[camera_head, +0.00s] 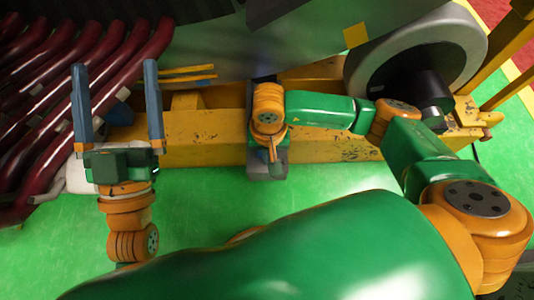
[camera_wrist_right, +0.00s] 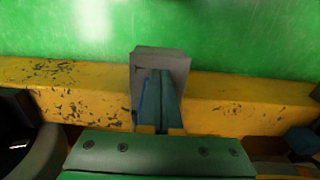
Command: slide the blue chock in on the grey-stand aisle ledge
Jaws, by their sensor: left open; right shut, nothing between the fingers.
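My left gripper (camera_head: 116,82) is open, its two blue-grey fingers spread and pointing up over the yellow beam. A dark blue block (camera_head: 121,113), likely the blue chock, sits at the beam between these fingers and is partly hidden. A blue block also shows at the right edge of the right wrist view (camera_wrist_right: 302,139). My right gripper (camera_wrist_right: 165,73) is shut and empty, its fingers in front of a grey block (camera_wrist_right: 142,58), likely the grey stand, on the beam. A thin blue strip shows beside the fingers; I cannot tell what it is. In the head view my right wrist hides most of this area.
The scratched yellow beam (camera_head: 205,150) runs across the view. Dark red pipes (camera_head: 55,100) crowd the left side, close to my left gripper. A large grey wheel (camera_head: 455,50) stands at upper right.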

